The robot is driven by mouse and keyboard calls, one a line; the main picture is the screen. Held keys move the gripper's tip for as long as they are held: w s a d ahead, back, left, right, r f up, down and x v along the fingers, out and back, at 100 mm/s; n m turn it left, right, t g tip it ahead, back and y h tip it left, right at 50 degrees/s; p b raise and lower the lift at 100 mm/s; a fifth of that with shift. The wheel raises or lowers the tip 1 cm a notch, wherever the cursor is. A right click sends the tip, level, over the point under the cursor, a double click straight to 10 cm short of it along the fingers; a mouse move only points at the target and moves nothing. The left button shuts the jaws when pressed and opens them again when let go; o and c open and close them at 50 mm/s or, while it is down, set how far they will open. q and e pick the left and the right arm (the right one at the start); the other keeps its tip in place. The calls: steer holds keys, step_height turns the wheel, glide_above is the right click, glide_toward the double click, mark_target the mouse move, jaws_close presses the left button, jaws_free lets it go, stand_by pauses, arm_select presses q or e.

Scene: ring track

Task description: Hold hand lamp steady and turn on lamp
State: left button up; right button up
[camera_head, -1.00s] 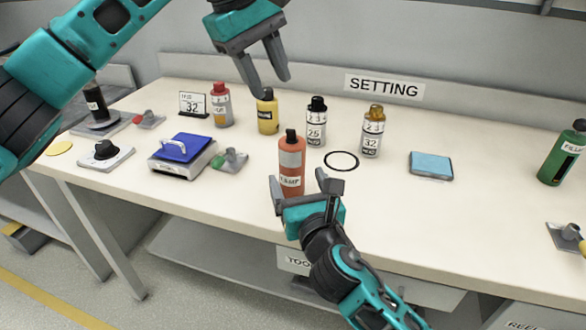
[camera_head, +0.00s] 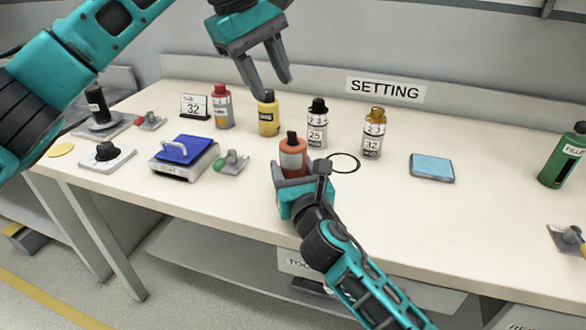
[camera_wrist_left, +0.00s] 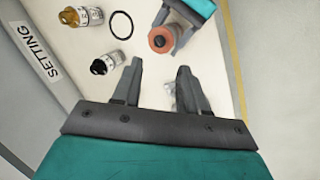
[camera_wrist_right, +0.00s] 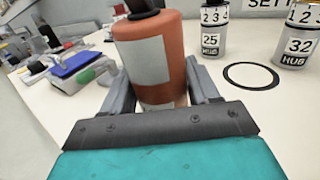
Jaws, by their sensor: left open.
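The hand lamp is an orange bottle-shaped thing (camera_head: 293,158) with pale bands and a dark top, standing near the table's front edge. It shows from above in the left wrist view (camera_wrist_left: 162,39) and close up in the right wrist view (camera_wrist_right: 150,60). My right gripper (camera_head: 300,172) has its fingers on either side of the lamp's body. Whether they press on it is unclear, and the lamp's lower part is hidden. My left gripper (camera_head: 268,88) is open and empty, above the table behind the lamp; its fingers also show in the left wrist view (camera_wrist_left: 155,90).
Behind the lamp stand a yellow bottle (camera_head: 268,117), a black-capped bottle (camera_head: 317,128) and an amber-capped bottle (camera_head: 372,137). A black ring (camera_head: 344,163) lies to the lamp's right. A blue-topped scale (camera_head: 183,160) is to the left, a blue pad (camera_head: 432,167) to the right.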

steer(key=c, duration=0.7)
arm_select(q)
steer(key=shift+w+f, duration=0.1)
steer(key=shift+c, duration=1)
steer(key=w+f+t, duration=0.1)
steer(key=w, duration=0.1)
steer(key=w+f+m+t+h, duration=0.1)
steer(key=w+f, duration=0.1)
steer(key=w+a+f+m+t, duration=0.1)
steer(key=w+f, duration=0.1)
steer(key=shift+w+f+t+h, duration=0.2)
steer(key=shift+t+h, duration=0.1)
jaws_close()
steer(key=w+a+f+m+t+h, duration=0.1)
steer(key=w+a+f+m+t, duration=0.15)
steer(key=a+m+t, duration=0.35)
steer(key=w+a+f+m+t+h, duration=0.1)
steer(key=a+f+m+t, duration=0.3)
steer(key=m, duration=0.4)
steer(key=s+d+f+m+g+h, duration=0.1)
steer(key=s+m+h, duration=0.4)
steer(key=s+m, duration=0.5)
steer(key=s+d+f+m+g+h, duration=0.1)
steer(key=s+f+m+g+h, duration=0.2)
steer(key=m, duration=1.1)
steer(key=s+h, duration=0.3)
steer(key=s, duration=0.3)
steer(key=shift+s+d+f+m+h, duration=0.3)
steer(key=shift+s+f+m, duration=0.05)
steer(key=shift+m, duration=0.05)
